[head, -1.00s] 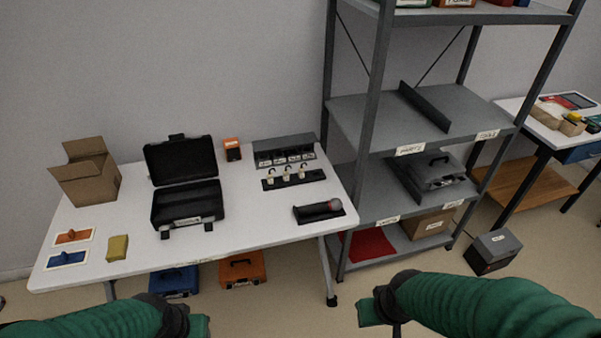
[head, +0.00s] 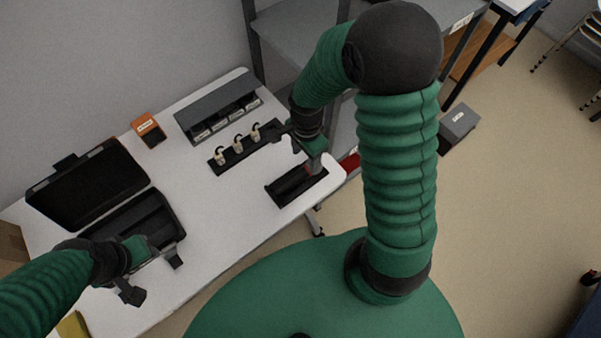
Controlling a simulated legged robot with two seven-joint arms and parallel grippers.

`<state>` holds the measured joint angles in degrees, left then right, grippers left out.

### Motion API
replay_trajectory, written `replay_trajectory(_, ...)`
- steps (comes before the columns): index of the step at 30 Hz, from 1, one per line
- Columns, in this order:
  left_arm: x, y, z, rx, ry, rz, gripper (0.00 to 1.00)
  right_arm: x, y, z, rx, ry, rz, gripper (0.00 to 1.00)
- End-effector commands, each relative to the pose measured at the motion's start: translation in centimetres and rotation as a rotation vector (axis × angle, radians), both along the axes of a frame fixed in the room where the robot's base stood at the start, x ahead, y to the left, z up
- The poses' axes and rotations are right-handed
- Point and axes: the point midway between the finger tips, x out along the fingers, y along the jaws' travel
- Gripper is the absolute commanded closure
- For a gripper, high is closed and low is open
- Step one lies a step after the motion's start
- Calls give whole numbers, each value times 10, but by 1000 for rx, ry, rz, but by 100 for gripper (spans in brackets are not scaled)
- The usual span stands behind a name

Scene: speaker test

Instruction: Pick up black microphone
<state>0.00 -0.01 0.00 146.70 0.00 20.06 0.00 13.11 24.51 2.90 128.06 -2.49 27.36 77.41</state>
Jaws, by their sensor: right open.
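The black microphone (head: 291,185) lies on a dark rectangular base near the right end of the white table (head: 213,232). Its reddish head end is partly hidden by my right gripper. My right gripper (head: 314,155) is open, pointing down over the head end of the microphone. I cannot tell whether its fingers touch it. My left gripper (head: 142,252) is over the front part of the open black case (head: 88,185); I cannot see its jaw opening clearly.
A black strip with several small pale-bodied items (head: 236,147) lies behind the microphone, close to my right wrist. Behind it are a grey bin rack (head: 217,108) and an orange box (head: 147,130). A grey metal shelf (head: 295,28) stands at the table's right end.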

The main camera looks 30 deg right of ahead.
Motion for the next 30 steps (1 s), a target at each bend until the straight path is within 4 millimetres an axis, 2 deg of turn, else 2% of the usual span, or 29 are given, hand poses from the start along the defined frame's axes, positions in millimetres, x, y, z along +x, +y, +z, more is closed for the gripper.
replay_trajectory(1,0,0,-3,0,0,0,64,-1,0,-13,1,4,0,43)
replay_trajectory(8,0,0,-5,0,0,0,64,2,3,-40,1,5,2,43)
replay_trajectory(14,0,0,-9,0,0,0,64,4,8,-76,0,4,2,43)
replay_trajectory(17,0,0,-9,0,0,0,64,4,8,-82,-1,2,2,43)
replay_trajectory(22,0,0,-9,0,0,0,64,4,8,-82,-2,1,2,43)
replay_trajectory(23,0,0,-9,0,0,0,64,4,8,-82,-2,1,2,44)
replay_trajectory(30,0,0,-9,0,0,0,64,4,8,-82,-2,2,3,75)
